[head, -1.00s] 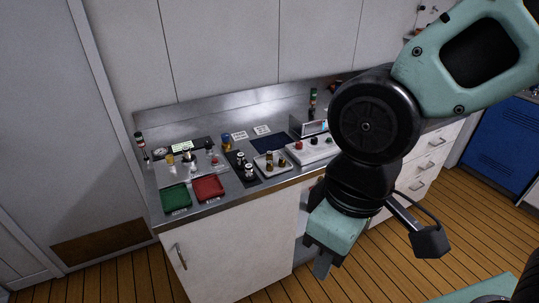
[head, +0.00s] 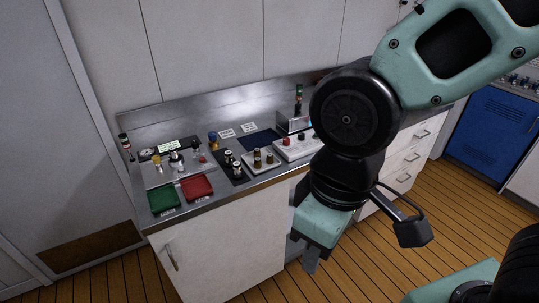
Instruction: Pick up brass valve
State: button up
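Brass-coloured pieces are small on the steel counter (head: 215,208), and I cannot tell for sure which is the brass valve. Two brown-and-brass pieces (head: 257,157) stand upright on a small white tray (head: 262,171). A yellowish piece (head: 157,160) stands on the metal panel at the left.
A green tray (head: 164,199) and a red tray (head: 197,188) lie at the counter's front left. A dark mat (head: 239,178) holds black-and-white pieces. A white box with red and black knobs (head: 297,147) stands right. Wooden floor in front looks clear.

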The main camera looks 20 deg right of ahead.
aim_at(270, 157)
jog(key=i+j+z, duration=0.2)
jog(key=j, duration=0.15)
jog(key=i+j+z, duration=0.15)
jog(key=j, duration=0.2)
jog(key=i+j+z, duration=0.2)
jog(key=j, duration=0.2)
jog(key=j+z, duration=0.15)
jog(key=j, duration=0.2)
